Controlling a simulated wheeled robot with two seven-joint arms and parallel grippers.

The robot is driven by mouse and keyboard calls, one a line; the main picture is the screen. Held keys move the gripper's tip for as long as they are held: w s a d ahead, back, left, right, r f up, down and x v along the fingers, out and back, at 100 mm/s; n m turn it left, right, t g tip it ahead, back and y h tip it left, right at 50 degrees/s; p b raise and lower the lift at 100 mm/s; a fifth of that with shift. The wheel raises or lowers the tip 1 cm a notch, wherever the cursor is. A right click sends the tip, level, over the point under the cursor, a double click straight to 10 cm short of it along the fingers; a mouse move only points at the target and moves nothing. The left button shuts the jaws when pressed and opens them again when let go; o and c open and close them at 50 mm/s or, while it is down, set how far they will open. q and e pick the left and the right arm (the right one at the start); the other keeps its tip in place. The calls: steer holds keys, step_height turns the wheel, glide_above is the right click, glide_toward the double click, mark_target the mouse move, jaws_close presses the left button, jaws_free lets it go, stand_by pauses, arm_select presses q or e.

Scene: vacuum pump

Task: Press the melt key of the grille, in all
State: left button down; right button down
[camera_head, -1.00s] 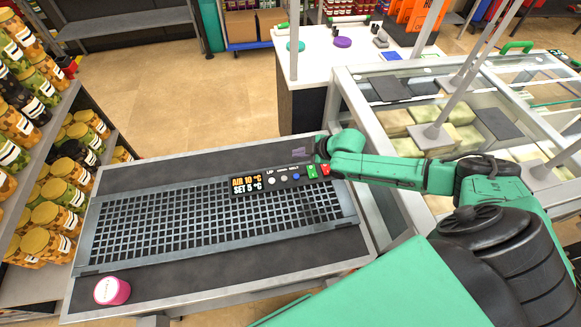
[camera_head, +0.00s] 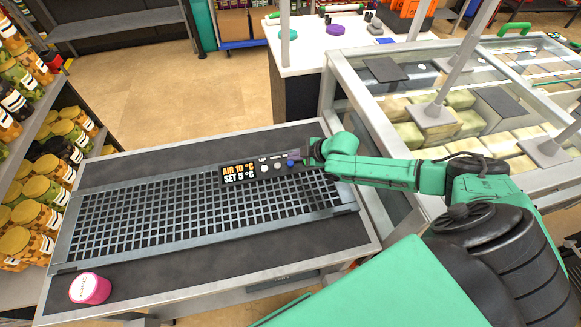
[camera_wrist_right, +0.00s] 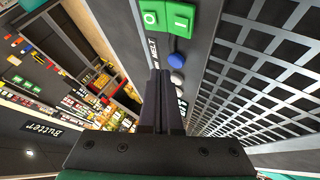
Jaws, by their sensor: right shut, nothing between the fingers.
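The grille (camera_head: 200,210) lies flat in the counter top, with a dark control panel along its far edge. The panel's display (camera_head: 239,173) reads AIR 10 °C and SET 5 °C. The blue melt key (camera_head: 290,163) is right of two pale round keys; in the right wrist view the blue key (camera_wrist_right: 175,59) sits beside the word MELT. My right gripper (camera_head: 295,155) is shut and empty, its tips close to the blue key. In the right wrist view the fingertips (camera_wrist_right: 162,76) are just short of the key; I cannot tell whether they touch. My left gripper is not in view.
A pink tub (camera_head: 90,288) stands at the counter's near left corner. Shelves of jars (camera_head: 40,190) are on the left. A glass-topped freezer (camera_head: 440,110) is on the right, under my right arm. Green keys (camera_wrist_right: 165,17) lie beyond the blue key.

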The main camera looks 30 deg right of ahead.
stand_by(1.2)
stand_by(0.7)
steer(key=shift+f, duration=0.4)
steer(key=shift+f+b, duration=0.4)
steer(key=shift+b, duration=0.15)
stand_by(0.3)
steer(key=shift+r+p, duration=0.8)
step_height(320, 180, up, 5)
steer(key=p, duration=0.4)
steer(key=shift+p, duration=0.3)
